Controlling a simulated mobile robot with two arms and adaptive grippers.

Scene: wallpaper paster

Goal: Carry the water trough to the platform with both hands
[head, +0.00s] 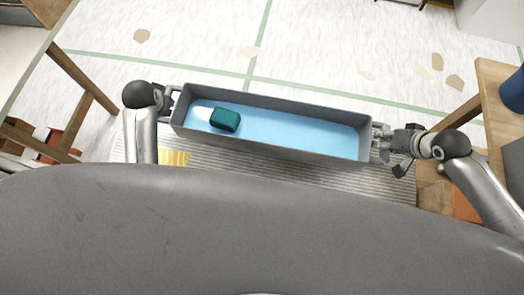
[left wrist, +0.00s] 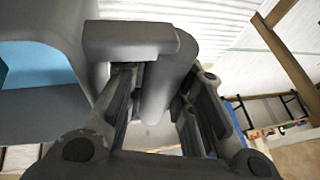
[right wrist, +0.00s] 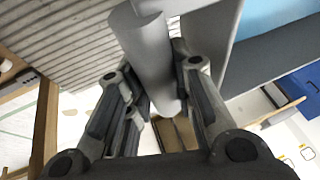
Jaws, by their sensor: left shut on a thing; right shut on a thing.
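The water trough (head: 270,148) is a long grey open box with light blue water inside, seen in the middle of the head view. It is tilted in the picture, its right end lower. A dark teal block (head: 225,119) is in its left part. My left gripper (head: 168,100) is shut on the handle at the trough's left end; the left wrist view shows the grey handle (left wrist: 165,90) between the fingers. My right gripper (head: 385,143) is shut on the handle at the right end; the right wrist view shows that handle (right wrist: 150,60) between the fingers.
A ribbed grey surface (head: 300,177) lies below the trough, with a yellow item (head: 174,158) on it. A wooden table (head: 495,80) with a blue container (head: 513,92) stands at the right. Another wooden-legged table (head: 80,80) is at the left. Pale floor beyond the trough is mostly clear.

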